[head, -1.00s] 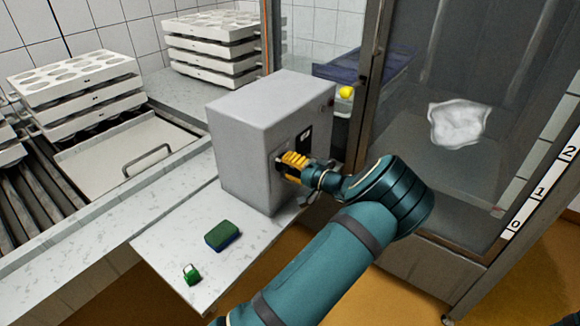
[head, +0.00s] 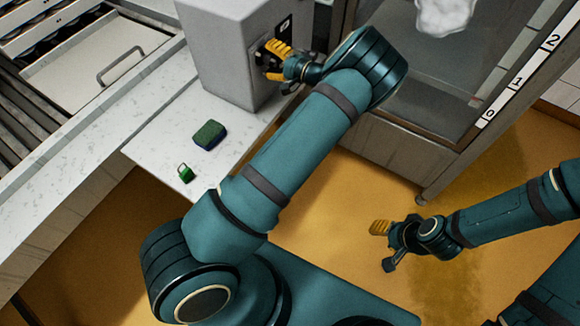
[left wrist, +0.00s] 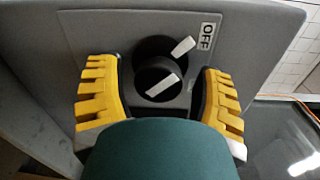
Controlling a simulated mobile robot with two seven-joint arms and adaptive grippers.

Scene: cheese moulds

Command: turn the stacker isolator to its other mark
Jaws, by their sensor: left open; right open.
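The stacker isolator is a grey box (head: 225,60) on the pale shelf, with a dark plate on its side. In the left wrist view its round black knob (left wrist: 150,91) has a white bar on its face, slanting up to the right. A second white mark (left wrist: 183,47) sits just above, pointing towards an OFF label (left wrist: 208,36). My left gripper (head: 273,62) is at the plate, open, with its yellow fingers on either side of the knob; gaps show on both sides. The left fingers partly hide the knob in the head view. My right gripper (head: 382,246) is open and empty above the floor.
A green-and-blue sponge (head: 209,135) and a small green padlock (head: 185,173) lie on the shelf (head: 150,145). A glass-fronted cabinet with a 0-1-2 scale (head: 518,80) stands right of the box. The ochre floor between is clear.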

